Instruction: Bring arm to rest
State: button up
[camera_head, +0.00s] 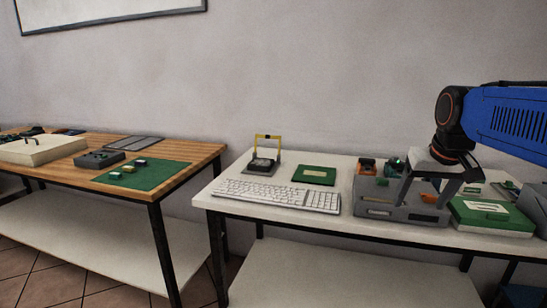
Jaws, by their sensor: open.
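My blue and black arm reaches in from the right edge of the head view, over the right part of the white table (335,219). My gripper (424,200) hangs down from its end, open, in front of or over a grey bin (385,212) with orange and dark pieces in it. I cannot tell whether the fingers touch the bin. The gripper hides part of the bin's right side. Nothing shows clearly between the fingers.
A white keyboard (278,195), a green board (314,175) and a yellow-framed stand (266,153) are on the white table. A green-topped box (490,216) is right of the bin. A wooden table (200,153) with a green mat (145,175) stands left, across a gap.

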jog(key=s+a+f+n, duration=0.1)
jog(key=s+a+f, duration=0.2)
jog(key=s+f, duration=0.5)
jog(key=s+a+f, duration=0.4)
jog(key=s+f, duration=0.4)
jog(key=s, duration=0.3)
jog(key=shift+s+n+y, duration=0.25)
jog(key=shift+n+y, duration=0.15)
